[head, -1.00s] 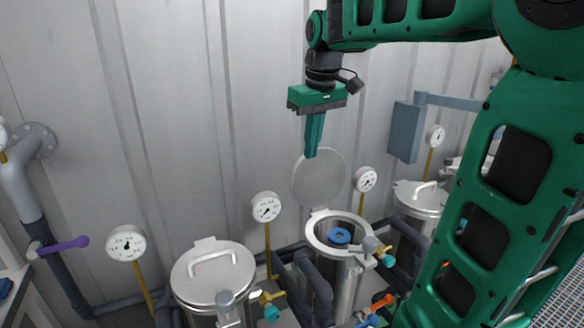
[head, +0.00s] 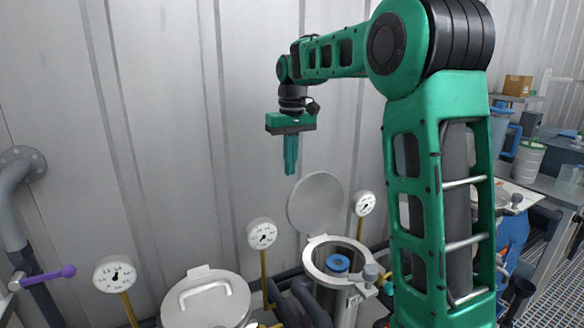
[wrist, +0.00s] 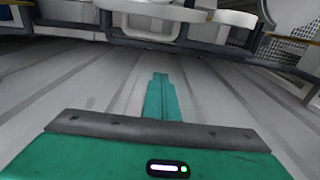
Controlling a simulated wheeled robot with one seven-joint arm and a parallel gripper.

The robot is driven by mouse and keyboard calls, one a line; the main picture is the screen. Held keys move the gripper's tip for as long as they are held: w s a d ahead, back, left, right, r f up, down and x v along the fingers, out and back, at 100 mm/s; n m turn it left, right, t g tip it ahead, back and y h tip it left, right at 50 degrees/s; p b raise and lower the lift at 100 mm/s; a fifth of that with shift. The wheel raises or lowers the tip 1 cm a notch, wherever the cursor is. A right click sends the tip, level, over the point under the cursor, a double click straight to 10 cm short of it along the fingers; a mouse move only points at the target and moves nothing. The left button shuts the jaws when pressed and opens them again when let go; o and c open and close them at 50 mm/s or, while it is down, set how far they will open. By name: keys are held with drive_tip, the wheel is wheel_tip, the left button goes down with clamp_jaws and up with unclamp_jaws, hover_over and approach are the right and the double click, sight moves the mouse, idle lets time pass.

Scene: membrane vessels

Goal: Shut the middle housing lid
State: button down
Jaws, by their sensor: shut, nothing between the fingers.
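The middle housing (head: 342,290) is a steel vessel with a round rim. Its lid (head: 316,203) stands open, tilted up behind the opening on the wall side. A blue ring-shaped part (head: 338,263) shows inside the opening. My gripper (head: 290,168) points down with its green fingers together and empty. It is above and a little left of the raised lid in the head view, apart from it. In the wrist view the shut fingers (wrist: 160,90) show against the ribbed floor or wall surface.
The left housing (head: 206,303) has its lid down. Round gauges on yellow stems stand at the left (head: 115,274), centre (head: 262,233) and right (head: 364,203). My arm hides most of the right housing. A purple-handled valve (head: 50,274) is at far left. The wall behind is bare.

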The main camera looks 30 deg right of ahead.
sight(312, 201)
drive_tip(key=s+f, duration=0.3)
drive_tip(key=f, duration=0.3)
drive_tip(key=shift+s+f, duration=0.15)
drive_tip(key=shift+s, duration=0.05)
drive_tip(key=shift+a, duration=0.1)
idle(0.3)
